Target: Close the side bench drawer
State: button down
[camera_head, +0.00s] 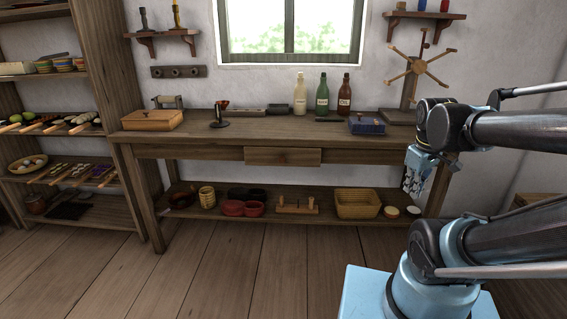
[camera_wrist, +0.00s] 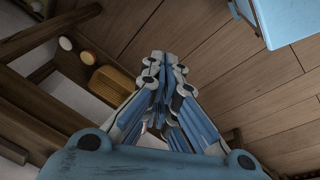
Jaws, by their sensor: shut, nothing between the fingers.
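The side bench (camera_head: 215,127) is a long wooden table against the wall under the window in the head view. Its drawer (camera_head: 283,156) is a plain wooden front at the middle of the bench's front edge. I cannot tell for sure how far it stands out. My gripper (camera_head: 412,188) hangs at the bench's right end, to the right of the drawer and apart from it. In the wrist view my gripper (camera_wrist: 158,58) shows its fingers together with nothing between them. The drawer is not clearly seen in the wrist view.
On the bench top stand several bottles (camera_head: 322,95), a wooden box (camera_head: 152,120) and a blue box (camera_head: 366,125). The lower shelf holds bowls and a yellow basket (camera_head: 358,204), also in the wrist view (camera_wrist: 112,82). Shelves (camera_head: 68,130) stand at left. The floor (camera_head: 230,265) in front is clear.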

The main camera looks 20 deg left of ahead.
aim_at(283, 160)
jog(key=w+a+r+n, duration=0.2)
jog(key=w+a+n, duration=0.5)
jog(key=a+n, duration=0.25)
jog(key=w+a+r+n, duration=0.3)
jog(key=w+a+n, duration=0.4)
jog(key=a, duration=0.4)
jog(key=a+f+n+t+y, duration=0.1)
jog(key=a+f+n, duration=0.1)
jog(key=a+n, duration=0.75)
jog(key=a+f+n+t, duration=0.15)
jog(key=a+n, duration=0.35)
jog(key=a, duration=1)
jog(key=shift+g, duration=0.45)
jog(key=x, duration=0.7)
jog(key=w+x, duration=0.1)
jog(key=x, duration=0.3)
jog(key=shift+w+a+r, duration=0.15)
jog(key=shift+a+r, duration=0.05)
jog(key=shift+a, duration=0.15)
jog(key=shift+w+a, duration=0.2)
jog(key=shift+w, duration=0.5)
